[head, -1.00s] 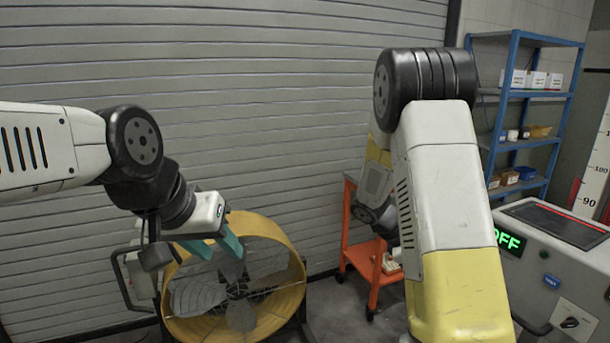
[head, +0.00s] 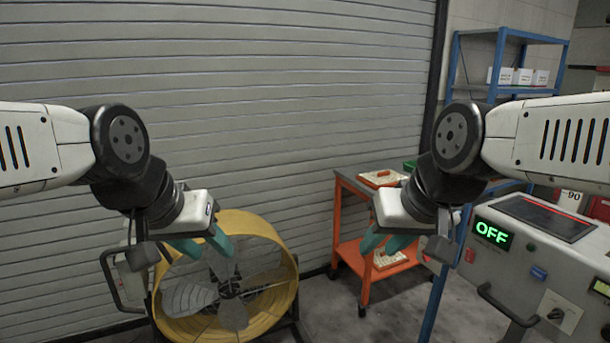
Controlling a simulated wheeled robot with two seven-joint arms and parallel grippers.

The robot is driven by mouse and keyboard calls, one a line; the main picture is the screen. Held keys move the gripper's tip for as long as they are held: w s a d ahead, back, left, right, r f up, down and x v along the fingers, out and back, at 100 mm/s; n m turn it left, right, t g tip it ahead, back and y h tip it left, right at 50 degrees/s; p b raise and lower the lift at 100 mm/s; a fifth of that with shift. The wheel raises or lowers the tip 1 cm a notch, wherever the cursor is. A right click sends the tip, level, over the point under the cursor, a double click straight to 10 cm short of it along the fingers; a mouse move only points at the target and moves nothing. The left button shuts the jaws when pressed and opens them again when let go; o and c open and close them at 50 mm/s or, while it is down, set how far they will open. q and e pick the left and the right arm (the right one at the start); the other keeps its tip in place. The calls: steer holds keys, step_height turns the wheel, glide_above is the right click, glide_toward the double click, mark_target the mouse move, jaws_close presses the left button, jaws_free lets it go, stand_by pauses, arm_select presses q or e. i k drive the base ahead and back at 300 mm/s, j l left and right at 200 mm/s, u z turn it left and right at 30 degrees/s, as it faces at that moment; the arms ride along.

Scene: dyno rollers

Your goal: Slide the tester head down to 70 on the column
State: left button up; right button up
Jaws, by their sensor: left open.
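The graduated column (head: 571,201) shows only as a small white piece marked 90, at the right behind the tester console; my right arm hides the part above it. I cannot make out the tester head or the 70 mark. My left gripper (head: 205,246) has teal fingers spread apart, empty, in front of the yellow fan. My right gripper (head: 386,244) also has its teal fingers apart and empty, in front of the orange cart, well left of the column.
The tester console (head: 535,262) with a green OFF display (head: 492,235), knob and handle stands at right. A yellow drum fan (head: 285,290) is at lower left, an orange cart (head: 345,220) in the middle, a blue shelf (head: 480,36) behind. Some floor between fan and console is clear.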

mark_target(574, 267)
steer(key=z, duration=1.9)
